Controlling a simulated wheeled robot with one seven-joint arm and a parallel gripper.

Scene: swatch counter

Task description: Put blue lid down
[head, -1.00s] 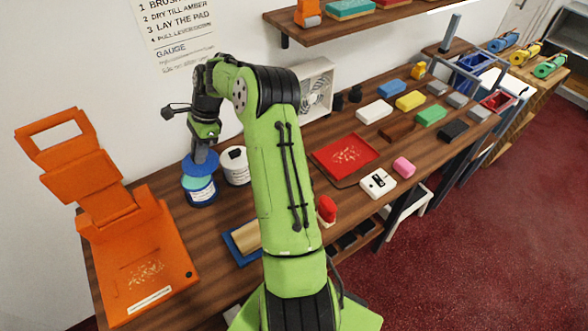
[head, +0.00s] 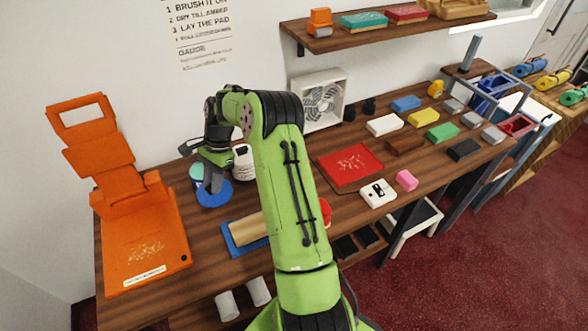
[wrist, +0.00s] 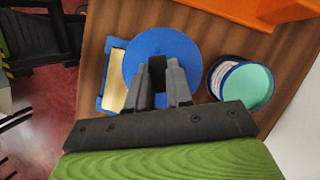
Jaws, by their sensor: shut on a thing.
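The blue lid (head: 214,195) is a flat round disc. My gripper (head: 211,180) is shut on it from above. In the wrist view the lid (wrist: 160,48) lies under my gripper's fingertips (wrist: 163,72), and its edge covers part of the blue board with the tan roll (wrist: 116,80). I cannot tell whether the lid touches the counter. The open jar with teal contents (wrist: 246,86) stands beside the lid, apart from it in the wrist view. In the head view the jar (head: 196,172) is partly hidden behind my gripper and the lid.
The orange hinged press (head: 145,245) stands at the left. A white tub (head: 243,163) is behind, partly hidden by my arm. The blue board with the tan roll (head: 240,236) lies at the counter front. A red tray (head: 349,164) is farther right. Bare wood (head: 205,232) shows before the lid.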

